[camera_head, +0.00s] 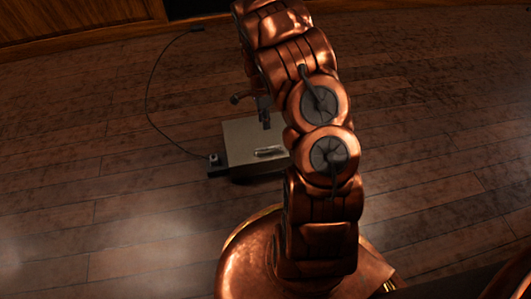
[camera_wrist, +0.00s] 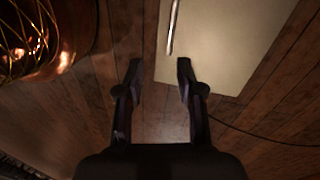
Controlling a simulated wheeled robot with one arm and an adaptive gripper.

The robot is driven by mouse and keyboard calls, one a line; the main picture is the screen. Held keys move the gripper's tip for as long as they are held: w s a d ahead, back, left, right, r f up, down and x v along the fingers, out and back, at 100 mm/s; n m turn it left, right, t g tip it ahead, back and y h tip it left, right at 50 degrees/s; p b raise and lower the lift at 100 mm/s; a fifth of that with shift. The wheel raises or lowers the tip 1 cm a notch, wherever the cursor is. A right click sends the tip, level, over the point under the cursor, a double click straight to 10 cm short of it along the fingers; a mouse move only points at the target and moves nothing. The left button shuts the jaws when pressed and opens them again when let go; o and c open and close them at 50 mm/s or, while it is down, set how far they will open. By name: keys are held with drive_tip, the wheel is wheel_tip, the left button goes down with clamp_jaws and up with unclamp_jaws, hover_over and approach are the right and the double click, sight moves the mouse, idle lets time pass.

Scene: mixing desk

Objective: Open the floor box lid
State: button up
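The floor box is a low box on the wooden floor, left of my arm in the head view. Its pale lid (camera_head: 242,137) looks shut, lying flat, and my arm hides its right part. A shiny bar handle (camera_head: 268,152) sits near the lid's front edge. My gripper (camera_head: 264,115) is above the far part of the lid in the head view. In the wrist view my gripper (camera_wrist: 158,72) is open and empty. There the pale lid (camera_wrist: 225,50) lies ahead and to the right, and the handle (camera_wrist: 172,28) is beyond the fingertips, apart from them.
A small dark connector (camera_head: 214,160) sits at the box's left side. A thin black cable (camera_head: 147,100) curves from there to the back wall (camera_head: 80,20). The wooden floor (camera_head: 120,180) around the box is otherwise clear.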

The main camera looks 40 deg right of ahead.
drive_tip(key=m+b, duration=0.1)
drive_tip(key=b, duration=0.1)
hover_over(265, 144)
drive_tip(key=s+a, duration=0.2)
wheel_tip(265, 144, down, 8)
drive_tip(key=r, duration=0.1)
drive_tip(key=shift+s+a+f+b, duration=0.1)
drive_tip(key=shift+s+f+b, duration=0.25)
drive_tip(key=shift+f, duration=1)
drive_tip(key=shift+s+a+f+b, duration=0.15)
drive_tip(key=shift+f+b, duration=0.45)
drive_tip(key=shift+f, duration=0.75)
drive_tip(key=shift+s+d+f+b, duration=0.1)
drive_tip(key=shift+s+f+b, duration=0.3)
drive_tip(key=shift+f, duration=0.95)
drive_tip(key=shift+w, duration=0.1)
clamp_jaws()
